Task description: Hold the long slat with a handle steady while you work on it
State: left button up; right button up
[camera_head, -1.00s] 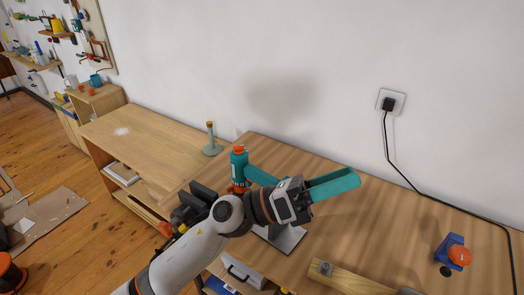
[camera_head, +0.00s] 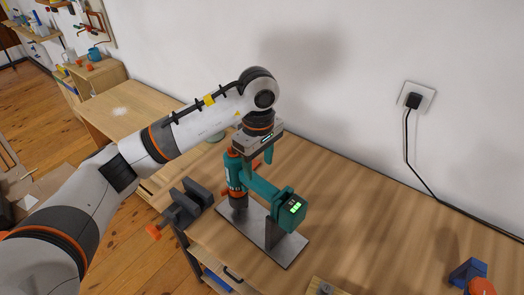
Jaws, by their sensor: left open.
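The long slat (camera_head: 324,287) shows only as a small piece of pale wood with a grey fitting at the bottom edge. The rest of it, with any handle, is out of view. My left gripper (camera_head: 256,170) points down over the workbench, well behind and left of the slat and not touching it. It is open. My right gripper is not in view.
The tool stands on a grey metal base plate (camera_head: 247,229). A dark vise (camera_head: 184,206) sits at the bench's left edge. A blue and orange object (camera_head: 470,276) lies at the lower right. A black cord runs from the wall socket (camera_head: 414,98). The bench's middle right (camera_head: 375,225) is clear.

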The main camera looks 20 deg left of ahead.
aim_at(259, 189)
pick_arm(q)
jog(key=f, duration=0.2)
jog(key=f+p, duration=0.1)
jog(key=shift+s, duration=0.25)
jog(key=f+p, duration=0.1)
jog(key=f, duration=0.2)
jog(key=f+p, duration=0.1)
jog(key=f, duration=0.2)
jog(key=shift+w+f, duration=0.2)
jog(key=shift+f, duration=0.65)
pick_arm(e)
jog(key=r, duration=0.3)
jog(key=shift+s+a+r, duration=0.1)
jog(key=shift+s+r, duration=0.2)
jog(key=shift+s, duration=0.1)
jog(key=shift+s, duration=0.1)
pick_arm(q)
grip_shut()
jog(key=c, duration=0.7)
grip_release()
jog(key=c, duration=0.3)
jog(key=shift+w+r+p, duration=0.2)
jog(key=shift+p, duration=0.1)
jog(key=shift+c, duration=0.8)
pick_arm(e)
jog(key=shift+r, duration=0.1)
